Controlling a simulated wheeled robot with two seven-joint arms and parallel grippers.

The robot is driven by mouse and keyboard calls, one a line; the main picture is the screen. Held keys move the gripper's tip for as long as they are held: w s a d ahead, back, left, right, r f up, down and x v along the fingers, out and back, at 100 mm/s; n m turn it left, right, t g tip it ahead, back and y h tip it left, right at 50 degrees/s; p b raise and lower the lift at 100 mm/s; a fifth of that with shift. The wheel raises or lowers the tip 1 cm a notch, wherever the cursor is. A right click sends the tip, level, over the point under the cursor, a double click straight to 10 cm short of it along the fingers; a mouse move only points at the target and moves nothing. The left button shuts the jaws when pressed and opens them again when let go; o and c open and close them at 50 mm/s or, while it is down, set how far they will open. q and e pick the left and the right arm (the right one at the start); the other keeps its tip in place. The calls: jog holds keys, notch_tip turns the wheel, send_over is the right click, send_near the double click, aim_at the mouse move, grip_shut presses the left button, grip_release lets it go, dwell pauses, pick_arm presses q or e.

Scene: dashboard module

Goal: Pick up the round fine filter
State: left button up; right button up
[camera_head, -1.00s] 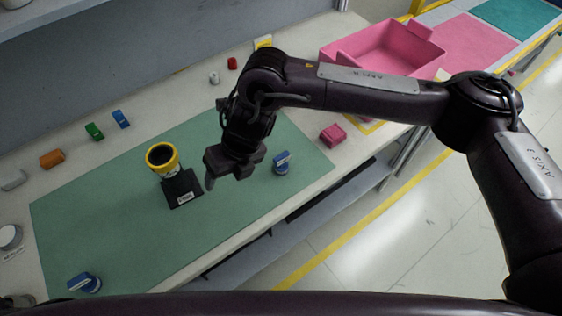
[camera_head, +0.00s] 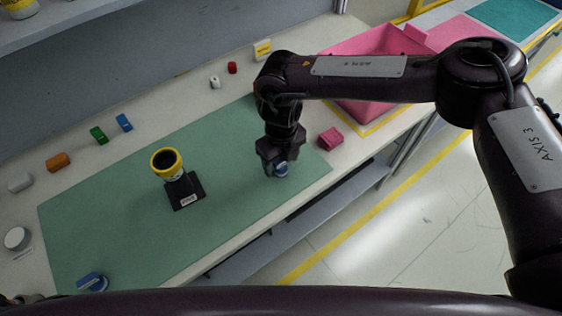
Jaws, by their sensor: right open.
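A small round grey piece with a blue top (camera_head: 282,170) stands on the right part of the green mat, partly hidden by my right gripper; I take it to be the round fine filter. A similar blue-topped piece (camera_head: 92,282) is at the mat's front left. My right gripper (camera_head: 279,172) points down over the right piece, open, with its fingers at it; I cannot tell whether they touch it.
A yellow cup-like part with a dark inside (camera_head: 167,164) stands on a black base (camera_head: 185,191) mid-mat. A pink block (camera_head: 330,138) and a pink bin (camera_head: 365,110) are to the right. Several small coloured parts line the back. The mat's left (camera_head: 110,225) is mostly clear.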

jog(key=shift+f, duration=0.15)
jog(key=c, duration=1)
jog(key=shift+c, duration=0.2)
